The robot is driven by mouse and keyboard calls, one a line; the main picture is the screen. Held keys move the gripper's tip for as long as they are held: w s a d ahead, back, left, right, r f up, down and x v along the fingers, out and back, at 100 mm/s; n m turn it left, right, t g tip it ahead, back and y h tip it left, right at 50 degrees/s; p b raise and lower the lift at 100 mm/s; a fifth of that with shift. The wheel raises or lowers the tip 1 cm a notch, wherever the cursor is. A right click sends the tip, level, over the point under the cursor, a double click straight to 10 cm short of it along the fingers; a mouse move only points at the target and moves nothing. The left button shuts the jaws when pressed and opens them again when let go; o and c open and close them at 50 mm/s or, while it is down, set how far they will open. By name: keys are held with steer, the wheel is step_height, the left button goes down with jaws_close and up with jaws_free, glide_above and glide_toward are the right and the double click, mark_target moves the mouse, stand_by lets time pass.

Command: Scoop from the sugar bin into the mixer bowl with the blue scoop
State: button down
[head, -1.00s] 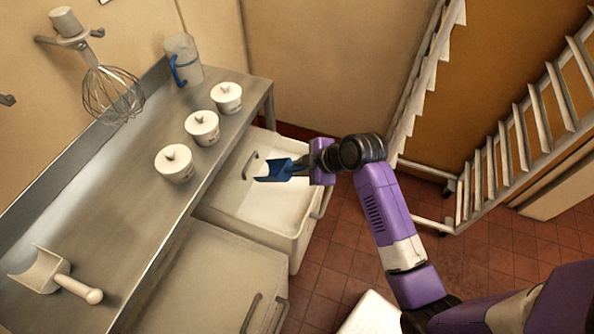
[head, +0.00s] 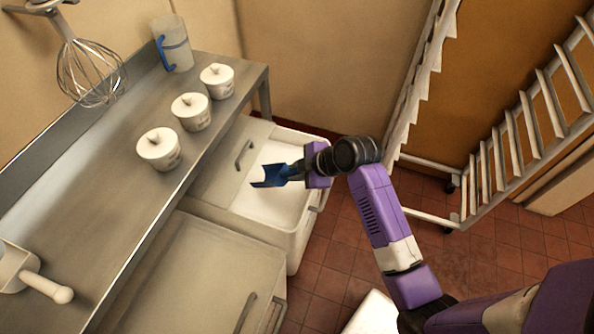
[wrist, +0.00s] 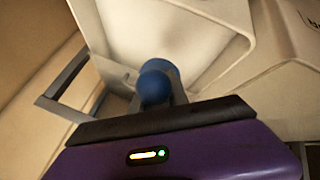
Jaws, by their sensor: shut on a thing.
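The blue scoop (head: 270,178) is held by its handle in my gripper (head: 303,170), which is shut on it. The scoop is over the open bin (head: 297,245) with white contents under the counter, likely the sugar bin. In the head view its pan points left and its inside looks mostly blue; I cannot tell whether it holds anything or touches the contents. In the wrist view the round blue handle end (wrist: 154,84) shows beyond the gripper's edge, and the pan is hidden. No mixer bowl is in view.
A closed bin (head: 190,270) stands beside the open one. The steel counter (head: 95,190) holds several lidded white pots (head: 190,110), a jug (head: 173,45) and a white scoop (head: 40,283). A whisk (head: 90,72) hangs at upper left. A rack (head: 520,140) stands right.

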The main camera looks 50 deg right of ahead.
step_height(320, 180, down, 14)
steer(key=w+b, duration=0.2)
steer(key=b, duration=0.8)
steer(key=shift+a, duration=0.4)
steer(key=shift+w+f, duration=0.1)
